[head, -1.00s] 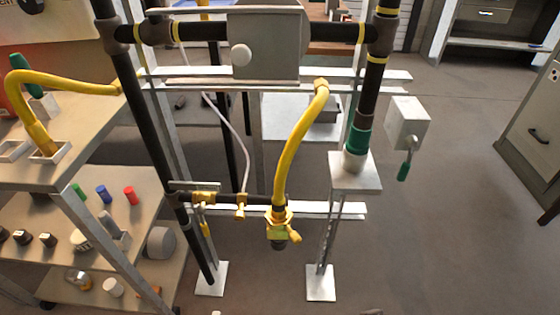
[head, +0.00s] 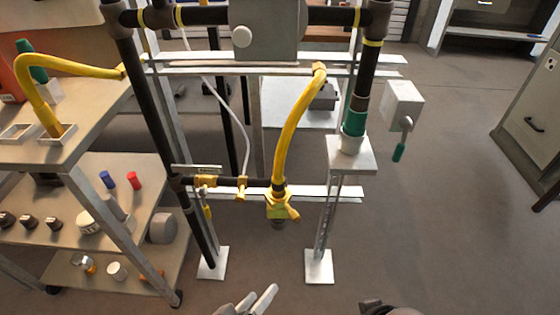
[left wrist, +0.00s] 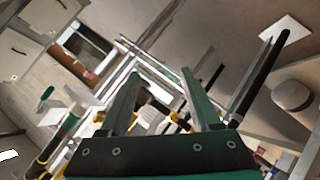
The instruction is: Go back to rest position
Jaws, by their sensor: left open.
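My left gripper (head: 257,301) shows at the bottom edge of the head view, with two pale fingers spread apart and nothing between them. It is in front of the pipe frame and apart from it. In the left wrist view the two fingers of the left gripper (left wrist: 161,75) stand apart, with the frame and floor seen past them. A dark part of my other arm shows at the bottom edge, right of the left gripper; its fingers cannot be made out.
The pipe frame (head: 205,16) stands ahead, with a yellow hose (head: 292,125), a brass valve (head: 281,207) and a grey box with a green-handled lever (head: 403,105). A shelf cart (head: 95,125) stands at left, a cabinet (head: 535,115) at right. The floor right of the frame is clear.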

